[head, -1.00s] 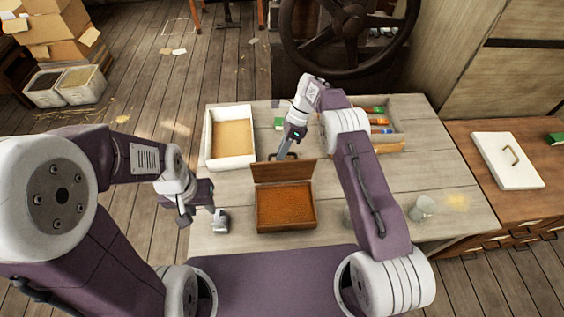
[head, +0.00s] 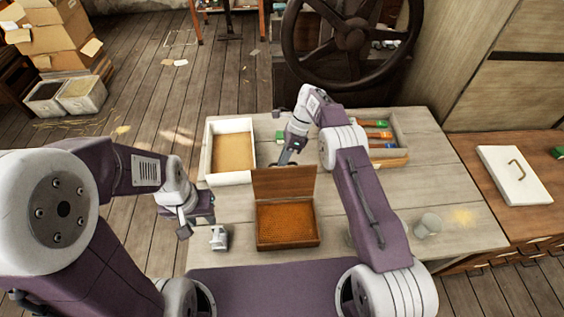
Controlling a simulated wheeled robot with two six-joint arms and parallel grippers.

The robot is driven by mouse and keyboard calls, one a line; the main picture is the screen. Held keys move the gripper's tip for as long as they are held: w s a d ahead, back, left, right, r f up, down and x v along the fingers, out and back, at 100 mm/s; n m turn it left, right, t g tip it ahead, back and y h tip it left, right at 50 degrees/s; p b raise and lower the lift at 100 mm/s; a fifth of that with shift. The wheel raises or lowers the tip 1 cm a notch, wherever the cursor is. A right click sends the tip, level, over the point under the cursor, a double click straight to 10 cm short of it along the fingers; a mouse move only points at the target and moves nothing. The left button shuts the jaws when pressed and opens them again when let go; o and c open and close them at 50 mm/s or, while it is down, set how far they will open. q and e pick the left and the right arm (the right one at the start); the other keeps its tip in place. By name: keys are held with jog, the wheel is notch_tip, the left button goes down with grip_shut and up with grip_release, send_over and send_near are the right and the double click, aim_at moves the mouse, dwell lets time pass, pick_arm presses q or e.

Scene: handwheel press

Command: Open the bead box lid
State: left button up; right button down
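The wooden bead box (head: 287,243) stands on the table, filled with orange-brown beads. Its lid (head: 284,183) stands raised, roughly upright, along the back edge of the box. My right gripper (head: 287,162) is just behind the top edge of the lid, pointing down. Its fingertips are partly hidden by the lid, so I cannot tell whether they are open or touch it. My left gripper (head: 188,232) hangs at the table's left edge, beside a small metal scoop-like item (head: 218,238); its finger state is unclear.
A white tray (head: 207,151) stands behind and left of the box. A wooden crate (head: 403,151) with coloured items is at the back right. A glass (head: 427,225) stands on the right of the table (head: 440,175). A white lid-like panel (head: 513,180) lies on the side cabinet.

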jog(key=c, duration=1.5)
grip_release()
jog(key=shift+s+d+f, duration=0.1)
jog(key=shift+f, duration=0.1)
jog(key=shift+r, duration=0.15)
jog(key=shift+r, duration=0.25)
notch_tip(320, 180, up, 4)
jog(key=shift+d+f, duration=0.15)
jog(key=s+d+r, duration=0.2)
jog(key=d, duration=0.1)
jog(key=s+d+r, duration=0.2)
jog(key=d, duration=0.1)
jog(key=s+d+r, duration=0.2)
jog(key=s+d, duration=0.1)
jog(key=shift+r, duration=0.35)
jog(key=shift+w, duration=0.1)
